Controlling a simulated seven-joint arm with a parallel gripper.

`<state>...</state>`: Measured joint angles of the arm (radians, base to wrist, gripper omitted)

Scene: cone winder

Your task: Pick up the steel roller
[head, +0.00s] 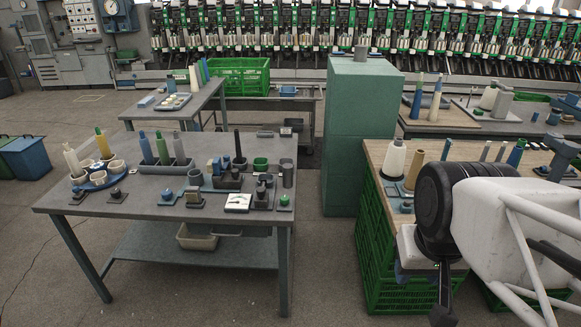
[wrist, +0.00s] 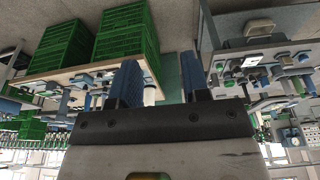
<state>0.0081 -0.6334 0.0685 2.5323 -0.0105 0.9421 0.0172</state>
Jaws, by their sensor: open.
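I cannot tell for certain which thing is the steel roller. A plain dark-grey upright cylinder (head: 287,174) stands near the right edge of the left table (head: 150,205) and could be it. My gripper (wrist: 160,78) is open, its two blue-grey fingers apart in the wrist view with nothing clearly between them. In the head view my arm's end hangs at the lower right, by the front of the right bench and well apart from the left table. The fingertips are hard to make out there.
The left table holds several cups, bobbins and small fixtures. A tall green cabinet (head: 362,135) stands between it and the right bench (head: 440,152), which rests on green crates (head: 385,260) and carries cones and tubes. Open floor (head: 335,265) lies between them.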

